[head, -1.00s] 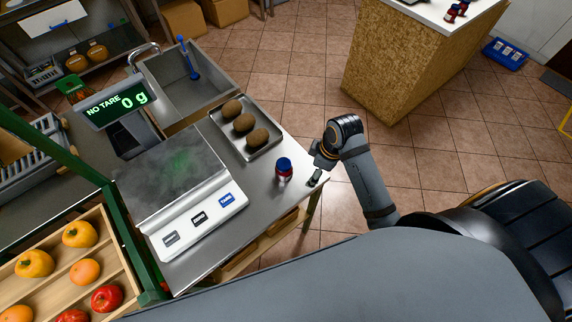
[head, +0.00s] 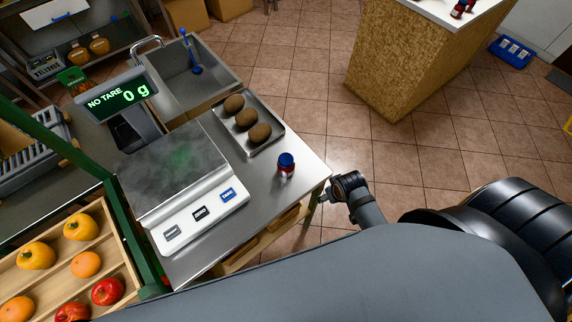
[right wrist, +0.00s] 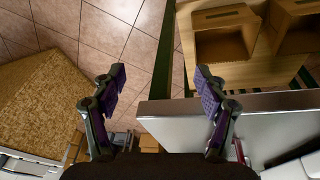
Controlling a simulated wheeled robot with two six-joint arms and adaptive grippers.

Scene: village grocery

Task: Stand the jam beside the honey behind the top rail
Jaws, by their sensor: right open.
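A small jar with a blue lid and a red-and-white body (head: 286,166), likely the jam, stands upright on the steel counter (head: 262,200) near its right edge. My right gripper (head: 328,195) is just off that edge, to the right of and nearer than the jar, and apart from it. In the right wrist view its two purple-padded fingers (right wrist: 160,88) are spread with nothing between them. I cannot make out the jar in that view. No honey and no top rail can be made out. My left gripper is out of view.
A scale (head: 185,185) reading 0 g stands left of the jar. A metal tray (head: 263,141) with brown loaves lies behind it. A fruit crate (head: 128,270) is at lower left. Cardboard boxes (right wrist: 226,40) sit on a wooden shelf below the counter.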

